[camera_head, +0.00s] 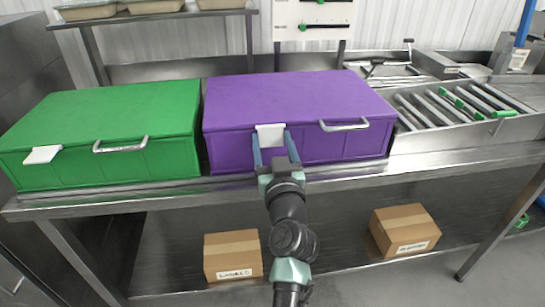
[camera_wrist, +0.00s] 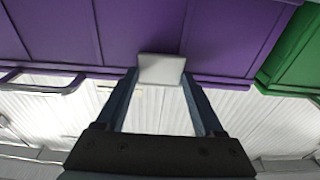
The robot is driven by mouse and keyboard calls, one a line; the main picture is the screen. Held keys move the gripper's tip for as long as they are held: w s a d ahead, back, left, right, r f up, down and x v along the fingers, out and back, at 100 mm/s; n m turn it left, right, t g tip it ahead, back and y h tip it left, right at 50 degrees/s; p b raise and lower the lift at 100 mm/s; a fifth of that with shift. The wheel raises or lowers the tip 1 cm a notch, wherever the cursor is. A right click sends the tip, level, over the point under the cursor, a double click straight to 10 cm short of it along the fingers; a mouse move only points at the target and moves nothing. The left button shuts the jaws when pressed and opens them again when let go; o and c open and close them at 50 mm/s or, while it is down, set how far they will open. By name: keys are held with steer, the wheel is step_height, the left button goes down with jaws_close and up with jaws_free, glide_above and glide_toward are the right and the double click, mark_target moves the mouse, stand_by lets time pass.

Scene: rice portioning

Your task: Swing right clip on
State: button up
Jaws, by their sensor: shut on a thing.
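A purple box (camera_head: 300,105) with a flat lid stands on the steel table. A white clip (camera_head: 270,135) is at its front upper edge, left of the box's metal handle (camera_head: 344,125). My gripper (camera_head: 271,147) reaches up from the front with one blue finger on each side of this clip. In the wrist view the clip (camera_wrist: 161,69) sits between the two fingertips, which are shut on it. The clip lies close to the purple front (camera_wrist: 150,25); I cannot tell whether it is fully seated.
A green box (camera_head: 105,120) stands at left, with its own white clip (camera_head: 43,154) jutting outward and a metal handle (camera_head: 120,147). A roller conveyor (camera_head: 450,105) is at right. Two cardboard boxes (camera_head: 233,255) (camera_head: 404,229) sit on the lower shelf.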

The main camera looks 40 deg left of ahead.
steer(key=shift+w+f+t+y+b, duration=0.1)
steer(key=shift+f+t+y+b, duration=0.35)
steer(key=shift+b, duration=1.7)
steer(key=shift+r+b, duration=0.3)
steer(key=shift+r, duration=0.05)
steer(key=o, duration=1.4)
steer(key=shift+s+d+f, duration=0.25)
steer(key=shift+s+d, duration=0.1)
steer(key=b+v, duration=0.2)
steer(key=v, duration=0.9)
steer(key=shift+s+d+r, duration=0.1)
steer(key=shift+s+d, duration=0.2)
steer(key=shift+s, duration=0.05)
